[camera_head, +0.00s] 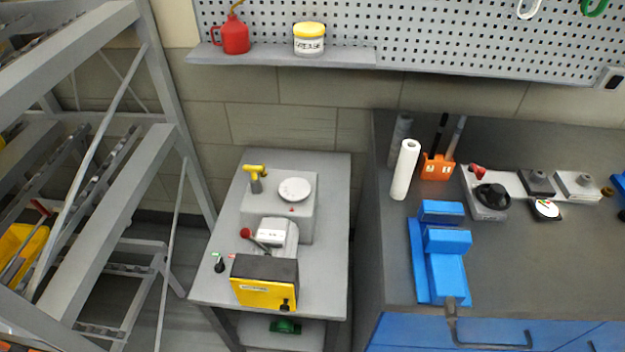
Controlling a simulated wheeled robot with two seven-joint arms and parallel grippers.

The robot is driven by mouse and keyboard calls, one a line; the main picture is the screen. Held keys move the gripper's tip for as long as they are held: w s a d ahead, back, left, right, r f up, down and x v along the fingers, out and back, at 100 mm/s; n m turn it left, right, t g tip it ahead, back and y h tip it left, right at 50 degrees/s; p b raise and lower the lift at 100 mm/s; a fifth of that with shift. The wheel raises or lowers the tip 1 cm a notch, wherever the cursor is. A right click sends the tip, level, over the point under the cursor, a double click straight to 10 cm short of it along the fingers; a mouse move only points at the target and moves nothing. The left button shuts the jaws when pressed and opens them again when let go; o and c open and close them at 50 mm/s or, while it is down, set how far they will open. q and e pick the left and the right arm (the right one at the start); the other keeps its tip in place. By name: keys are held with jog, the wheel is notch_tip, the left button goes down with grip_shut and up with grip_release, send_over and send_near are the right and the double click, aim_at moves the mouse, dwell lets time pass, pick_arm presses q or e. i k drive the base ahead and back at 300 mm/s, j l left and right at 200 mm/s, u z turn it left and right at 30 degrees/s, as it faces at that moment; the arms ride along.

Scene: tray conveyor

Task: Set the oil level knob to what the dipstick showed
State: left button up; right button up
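A grey box-shaped housing (307,224) stands on the grey side table. A yellow T-shaped handle (255,169), which looks like the dipstick, stands upright at its back left, with a grey neck below it. A round white dial (294,189) lies on top of the housing and may be the oil level knob. A small red mark sits just in front of the dial. The dial's markings are too small to read. The lower part of the dipstick is hidden. Neither of my grippers is in view.
In front are a lever with a red ball (246,233) and a yellow box with a black top (265,292). A workbench (520,270) at right bears a blue vise (440,260), a paper roll (405,170) and devices. A grey rack stands left. The side table's right strip is clear.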

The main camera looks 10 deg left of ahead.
aim_at(220, 267)
jog(key=u, duration=1.1)
jog(key=i+j, duration=0.05)
